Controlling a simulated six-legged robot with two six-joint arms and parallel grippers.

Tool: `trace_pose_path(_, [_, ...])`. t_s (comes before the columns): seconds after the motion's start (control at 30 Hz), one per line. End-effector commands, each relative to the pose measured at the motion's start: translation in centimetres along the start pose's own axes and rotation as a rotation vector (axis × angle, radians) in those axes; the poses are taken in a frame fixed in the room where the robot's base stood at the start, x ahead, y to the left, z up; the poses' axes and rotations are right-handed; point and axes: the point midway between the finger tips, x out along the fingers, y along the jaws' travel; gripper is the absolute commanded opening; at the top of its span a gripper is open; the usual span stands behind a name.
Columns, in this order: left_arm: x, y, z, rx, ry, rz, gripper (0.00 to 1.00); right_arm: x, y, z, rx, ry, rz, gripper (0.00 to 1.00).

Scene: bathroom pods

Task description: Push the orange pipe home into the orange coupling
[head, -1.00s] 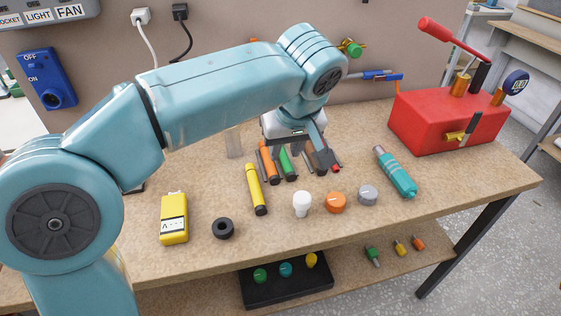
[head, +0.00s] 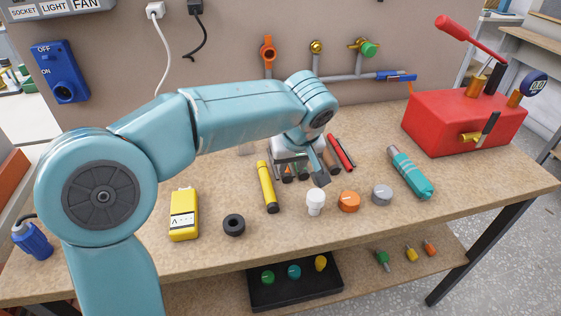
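An orange fitting (head: 268,50), which looks like the orange coupling, is on the back wall above a grey pipe end. My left gripper (head: 298,174) is low over the middle of the bench, well below and in front of that fitting. One dark finger shows at its right side; the other is not clear. Small orange, green and dark ends of rods show under it, and the rest of them is hidden by the gripper. Whether one of them is the orange pipe, or is held, I cannot tell. My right gripper is not in view.
A yellow marker (head: 267,187), red rod (head: 341,152), white bulb (head: 315,202), orange cap (head: 349,201), grey cap (head: 382,194) and teal tool (head: 411,173) surround the gripper. A red box (head: 462,122) stands at the right. The front bench edge is clear.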

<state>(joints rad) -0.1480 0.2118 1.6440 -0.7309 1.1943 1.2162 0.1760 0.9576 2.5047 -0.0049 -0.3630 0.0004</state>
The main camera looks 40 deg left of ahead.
Motion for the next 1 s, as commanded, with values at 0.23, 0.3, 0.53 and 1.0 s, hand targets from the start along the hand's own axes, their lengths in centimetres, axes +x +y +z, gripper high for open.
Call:
trace_pose_path(0.23, [3.1,-0.2,0.0,0.003,-0.002,-0.003,0.32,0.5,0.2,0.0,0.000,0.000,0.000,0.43])
trace_pose_path(0.3, [4.2,-0.2,0.0,0.003,-0.002,-0.003,0.32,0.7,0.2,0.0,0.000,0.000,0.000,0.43])
trace_pose_path(0.53, [5.6,-0.1,0.0,0.003,0.000,0.001,0.32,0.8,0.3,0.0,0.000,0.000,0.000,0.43])
trace_pose_path(1.0, [5.5,-0.1,0.0,0.003,0.000,0.001,0.00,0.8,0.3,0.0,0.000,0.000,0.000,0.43])
